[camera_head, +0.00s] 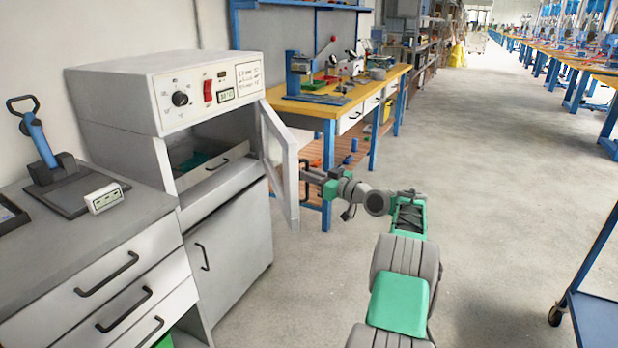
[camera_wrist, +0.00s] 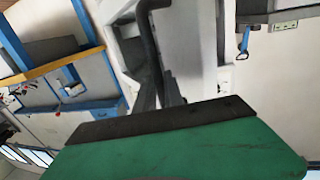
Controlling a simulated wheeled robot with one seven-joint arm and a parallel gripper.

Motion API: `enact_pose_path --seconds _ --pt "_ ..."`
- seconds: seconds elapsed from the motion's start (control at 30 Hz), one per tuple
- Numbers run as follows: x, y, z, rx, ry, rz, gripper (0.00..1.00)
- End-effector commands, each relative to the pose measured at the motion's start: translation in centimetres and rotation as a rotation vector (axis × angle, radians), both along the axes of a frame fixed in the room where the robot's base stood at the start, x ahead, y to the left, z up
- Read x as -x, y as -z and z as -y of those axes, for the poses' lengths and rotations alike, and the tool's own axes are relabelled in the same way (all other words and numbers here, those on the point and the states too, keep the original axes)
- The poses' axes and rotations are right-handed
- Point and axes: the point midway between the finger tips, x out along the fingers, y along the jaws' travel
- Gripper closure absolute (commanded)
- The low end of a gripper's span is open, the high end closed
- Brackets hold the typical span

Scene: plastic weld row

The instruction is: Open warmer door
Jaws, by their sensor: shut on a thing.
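The warmer (camera_head: 170,100) is a grey-white cabinet on the left, with a dial, a red switch and a small display on its upper panel. My gripper (camera_head: 308,178) is at the outer side of the door, shut on the dark door handle (camera_head: 305,190).
A grey drawer counter (camera_head: 110,245) with a blue-handled tool (camera_head: 40,140) stands at the left. A blue-framed workbench (camera_head: 340,105) stands behind the door. A blue cart (camera_head: 595,315) is at the lower right. The floor between is clear.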

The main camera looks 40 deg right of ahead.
Motion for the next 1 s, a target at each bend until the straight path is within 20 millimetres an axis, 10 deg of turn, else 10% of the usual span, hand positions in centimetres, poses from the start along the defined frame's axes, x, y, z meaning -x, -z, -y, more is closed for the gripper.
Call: enact_pose_path --seconds 0.3,0.33,0.57,1.0 --pt "-0.1 -0.3 0.2 0.004 0.005 0.004 1.00" --pt "-0.1 -0.3 0.2 0.004 0.005 0.005 0.85" --pt "0.1 -0.2 0.4 0.002 0.007 0.003 0.66" --pt "2.8 -0.3 1.4 0.000 0.013 0.001 0.66"
